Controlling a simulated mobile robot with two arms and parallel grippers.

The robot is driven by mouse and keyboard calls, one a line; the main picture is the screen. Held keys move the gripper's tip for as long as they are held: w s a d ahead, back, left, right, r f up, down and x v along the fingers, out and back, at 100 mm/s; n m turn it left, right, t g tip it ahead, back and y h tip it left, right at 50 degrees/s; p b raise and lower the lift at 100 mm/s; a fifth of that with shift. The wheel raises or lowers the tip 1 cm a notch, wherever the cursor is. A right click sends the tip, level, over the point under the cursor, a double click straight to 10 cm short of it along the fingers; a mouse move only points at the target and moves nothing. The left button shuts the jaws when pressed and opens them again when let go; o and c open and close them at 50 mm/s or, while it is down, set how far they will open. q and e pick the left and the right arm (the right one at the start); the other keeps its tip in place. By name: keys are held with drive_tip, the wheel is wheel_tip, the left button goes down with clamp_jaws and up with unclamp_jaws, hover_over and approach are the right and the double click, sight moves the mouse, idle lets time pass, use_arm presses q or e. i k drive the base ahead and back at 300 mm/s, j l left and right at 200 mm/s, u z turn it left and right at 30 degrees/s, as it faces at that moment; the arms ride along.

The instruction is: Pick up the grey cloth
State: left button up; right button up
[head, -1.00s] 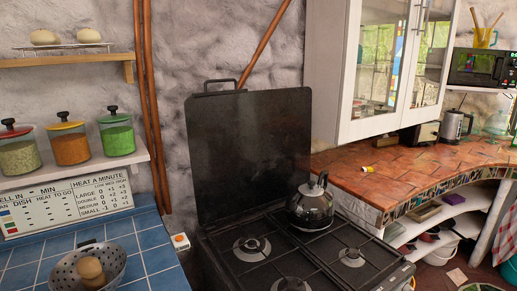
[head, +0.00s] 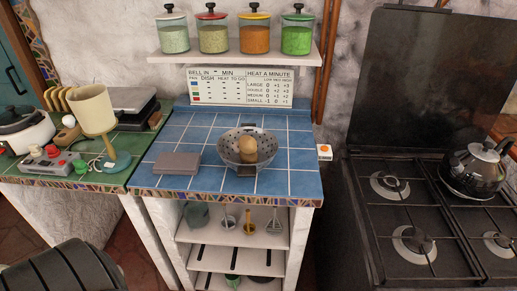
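A flat, folded grey rectangle that looks like the grey cloth (head: 178,162) lies on the blue-tiled counter (head: 274,183), left of the colander, near the counter's front edge. Nothing covers it. Neither of my grippers is in view.
A metal colander (head: 228,149) holding a round brown item (head: 248,150) stands right of the cloth. The green counter (head: 110,180) at left carries a cream lampshade (head: 92,108) and a grey device with a red button (head: 48,162). A stove with a kettle (head: 478,170) is at right.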

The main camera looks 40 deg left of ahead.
sight(167, 163)
drive_tip(key=u, duration=1.8)
